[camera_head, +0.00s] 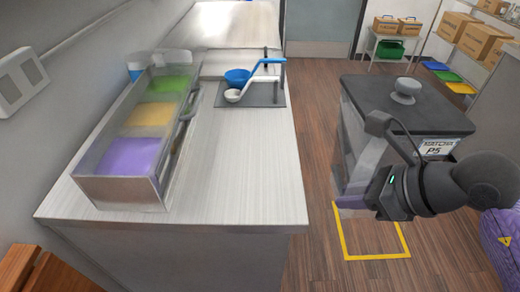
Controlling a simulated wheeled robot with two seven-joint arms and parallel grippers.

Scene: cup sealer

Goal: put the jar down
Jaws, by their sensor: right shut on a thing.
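The jar (375,98) is a boxy container with a black lid, a round grey knob and a label reading "MATCHA P5". It is upright at the right, beyond the counter's right edge. My right gripper (356,196) is at the jar's near side, shut on it, with the wrist covering part of its lower body. The jar's underside is hidden, so I cannot tell its height over the floor. My left gripper is not in view.
The pale counter (245,180) has a clear front right part. A bin (120,190) with purple, yellow and green contents stands at its left. A blue bowl (237,77) sits farther back. A yellow square outline (376,257) marks the wooden floor.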

